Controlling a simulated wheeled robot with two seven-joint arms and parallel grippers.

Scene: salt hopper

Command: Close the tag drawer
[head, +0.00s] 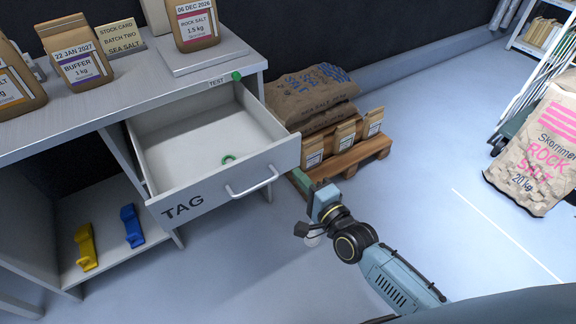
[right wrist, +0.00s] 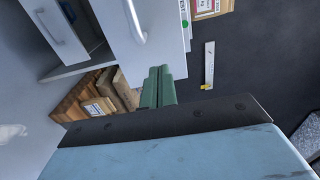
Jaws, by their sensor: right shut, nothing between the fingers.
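The tag drawer (head: 182,204) is pulled out of the grey bench in the head view. Its front is marked TAG and has a bar handle (head: 252,184). A small green ring (head: 228,159) lies inside, on the drawer's pale floor. My right gripper (head: 300,182) is just right of the drawer front in the picture, apart from the handle. Its green fingers, also in the right wrist view (right wrist: 158,86), are shut and empty. In that view a pale front with a bar handle (right wrist: 134,22) is beyond the fingertips. My left gripper is not in view.
The bench top (head: 120,109) holds several bags and a stock card. A blue hook-shaped piece (head: 132,226) and a yellow one (head: 86,248) lie on the shelf below. A pallet (head: 362,154) with sacks stands behind my gripper. Floor at centre right is clear.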

